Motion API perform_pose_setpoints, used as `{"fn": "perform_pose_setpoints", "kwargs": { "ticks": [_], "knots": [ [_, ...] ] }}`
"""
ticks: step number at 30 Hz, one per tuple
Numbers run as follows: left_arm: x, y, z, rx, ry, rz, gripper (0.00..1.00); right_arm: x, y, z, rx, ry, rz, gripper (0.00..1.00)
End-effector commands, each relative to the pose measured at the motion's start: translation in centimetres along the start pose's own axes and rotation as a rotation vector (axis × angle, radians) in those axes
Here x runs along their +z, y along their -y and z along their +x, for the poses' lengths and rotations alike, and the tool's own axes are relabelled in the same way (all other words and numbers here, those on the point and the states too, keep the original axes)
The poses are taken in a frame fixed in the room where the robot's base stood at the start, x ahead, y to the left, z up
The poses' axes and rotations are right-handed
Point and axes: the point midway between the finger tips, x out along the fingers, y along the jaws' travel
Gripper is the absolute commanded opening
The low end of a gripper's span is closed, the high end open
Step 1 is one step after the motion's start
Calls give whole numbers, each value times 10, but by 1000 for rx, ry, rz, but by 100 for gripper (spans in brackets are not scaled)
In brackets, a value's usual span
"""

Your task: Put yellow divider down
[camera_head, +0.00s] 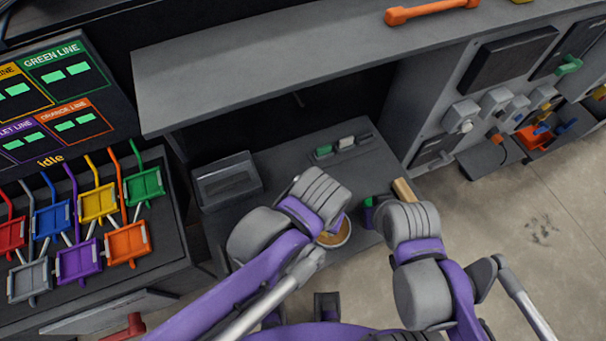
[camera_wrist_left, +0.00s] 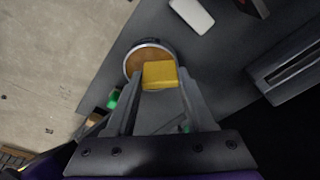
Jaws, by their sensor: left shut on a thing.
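The yellow divider (camera_wrist_left: 160,75) is a small yellow block between the fingertips of my left gripper (camera_wrist_left: 160,82) in the left wrist view. The gripper is shut on it. It shows in front of a round brown disc with a metal rim (camera_wrist_left: 137,62); whether it touches the disc I cannot tell. In the head view the disc (camera_head: 338,238) shows partly beside my left wrist, and the left fingers and divider are mostly hidden. My right arm hangs over the right end of the workbench; its fingers are hidden behind its wrist.
The grey workbench (camera_head: 285,158) holds a grey open bin (camera_head: 226,182), and green (camera_head: 323,151), white (camera_head: 346,143) and grey small blocks at the back. A tan block (camera_head: 404,190) and a green piece (camera_head: 368,204) are near my right wrist. A shelf (camera_head: 270,65) overhangs behind.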

Motion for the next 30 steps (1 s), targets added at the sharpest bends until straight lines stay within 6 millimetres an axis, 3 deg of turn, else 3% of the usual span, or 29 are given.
{"fn": "perform_pose_setpoints", "kwargs": {
  "ticks": [21, 24, 30],
  "knots": [
    [-124, 126, 17, -2, -1, -6, 2, -15, 0, -16, 0, -12, 0, 0],
    [-136, 139, 19, -1, -1, -5, 2, -17, 0, -18, 0, -14, 0, 0],
    [-130, 136, 48, 0, 0, -1, 2, -14, 0, -15, 0, -12, 0, 0]
  ]
}}
